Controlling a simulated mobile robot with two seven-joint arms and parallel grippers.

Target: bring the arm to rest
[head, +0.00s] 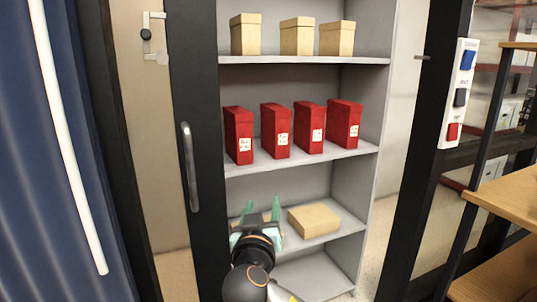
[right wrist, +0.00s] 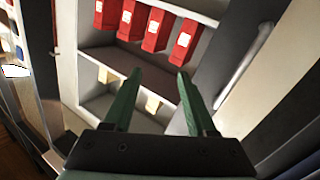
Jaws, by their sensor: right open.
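My right gripper (head: 262,212) is in front of the lower part of an open shelf unit, near its left side. Its two green fingers are spread apart with nothing between them. In the right wrist view the open fingers (right wrist: 156,78) point toward the shelves, which appear upside down. Several red boxes with white labels (head: 282,133) stand upright on the middle shelf, and they also show in the wrist view (right wrist: 155,28). A flat tan box (head: 314,220) lies on the lower shelf, right of the gripper and apart from it. My left gripper is not in view.
Three tan boxes (head: 296,37) stand on the top shelf (head: 300,60). A dark door frame with a grey handle (head: 189,167) is at the left. A blue ribbed panel (head: 55,170) fills the far left. A switch panel (head: 459,93) and wooden shelving (head: 505,197) are at the right.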

